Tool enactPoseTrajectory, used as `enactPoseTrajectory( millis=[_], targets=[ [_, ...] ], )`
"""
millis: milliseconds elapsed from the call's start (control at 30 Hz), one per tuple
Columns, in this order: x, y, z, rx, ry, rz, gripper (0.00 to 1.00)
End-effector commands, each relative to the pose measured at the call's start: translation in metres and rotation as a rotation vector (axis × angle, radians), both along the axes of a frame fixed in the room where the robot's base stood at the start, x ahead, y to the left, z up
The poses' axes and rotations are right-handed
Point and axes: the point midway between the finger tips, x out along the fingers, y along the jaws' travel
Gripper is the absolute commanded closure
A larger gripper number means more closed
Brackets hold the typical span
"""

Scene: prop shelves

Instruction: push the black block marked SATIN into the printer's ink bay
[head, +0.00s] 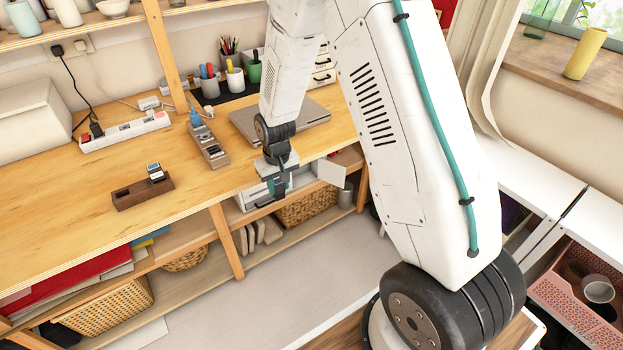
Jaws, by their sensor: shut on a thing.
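My gripper (277,187) points down just beyond the front edge of the wooden bench. It is shut on a small dark thing, which looks like the black block; the jaws hide most of it and no SATIN marking can be read. A white machine that looks like the printer (250,203) stands on the shelf below the bench top, behind and below my gripper. A white panel (331,172) stands out at its right. The ink bay cannot be made out, and I cannot tell whether the block touches the printer.
A brown wooden holder (128,197) with a small block (155,172) stands on the bench. A second tray (215,158) with several small items and a grey laptop (305,117) lie behind. A wicker basket (308,208) sits under the bench. The floor in front is clear.

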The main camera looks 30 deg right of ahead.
Motion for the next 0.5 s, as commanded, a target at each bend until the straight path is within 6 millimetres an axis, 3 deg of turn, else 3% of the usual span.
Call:
enactPoseTrajectory(
  millis=[133, 233, 500],
  targets=[
    [-0.012, -0.025, -0.036, -0.005, -0.104, -0.044, 0.91],
    [-0.013, -0.052, -0.076, -0.015, -0.189, -0.083, 0.91],
    [0.02, -0.12, -0.18, -0.032, -0.408, -0.138, 0.91]
  ],
)
